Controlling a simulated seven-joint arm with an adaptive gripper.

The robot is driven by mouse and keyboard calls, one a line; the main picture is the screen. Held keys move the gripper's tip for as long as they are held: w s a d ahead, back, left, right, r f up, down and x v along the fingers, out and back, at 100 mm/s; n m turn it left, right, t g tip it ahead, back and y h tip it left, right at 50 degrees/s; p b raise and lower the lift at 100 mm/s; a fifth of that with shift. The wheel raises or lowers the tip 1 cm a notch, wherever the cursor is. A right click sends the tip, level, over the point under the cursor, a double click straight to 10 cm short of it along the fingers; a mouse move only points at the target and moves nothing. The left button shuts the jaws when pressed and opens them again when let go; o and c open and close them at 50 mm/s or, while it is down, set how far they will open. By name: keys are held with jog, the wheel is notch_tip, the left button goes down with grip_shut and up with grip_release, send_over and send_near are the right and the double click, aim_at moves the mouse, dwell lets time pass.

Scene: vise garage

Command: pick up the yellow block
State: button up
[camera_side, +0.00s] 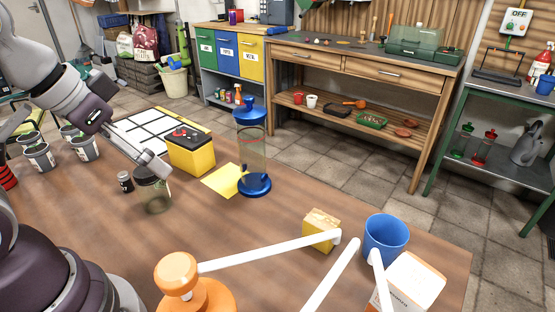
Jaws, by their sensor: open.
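The yellow block (321,230) sits on the brown wooden table, toward the right front. Its top is paler and its lower right is partly covered by the end of a white rod (270,250). My gripper (96,117) is at the upper left, dark, at the end of my grey arm. It is open, above the table and well away from the yellow block.
A blue cup (385,239) and a white box (409,284) stand close right of the block. An orange knobbed object (177,274) is at the front. A blue-capped clear cylinder (252,145), a yellow-black battery (191,153) and a glass jar (153,190) stand farther back.

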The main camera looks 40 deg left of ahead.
jog(key=shift+o, duration=0.9)
jog(key=m+g, duration=0.1)
jog(key=m, duration=3.5)
send_over(323, 228)
jog(key=s, duration=0.2)
notch_tip(323, 228, down, 11)
jog(key=x, duration=0.7)
jog(key=a+x, duration=0.1)
jog(key=x, duration=0.2)
jog(key=shift+w+f, duration=0.15)
jog(key=shift+w, duration=0.05)
jog(key=c, duration=1.3)
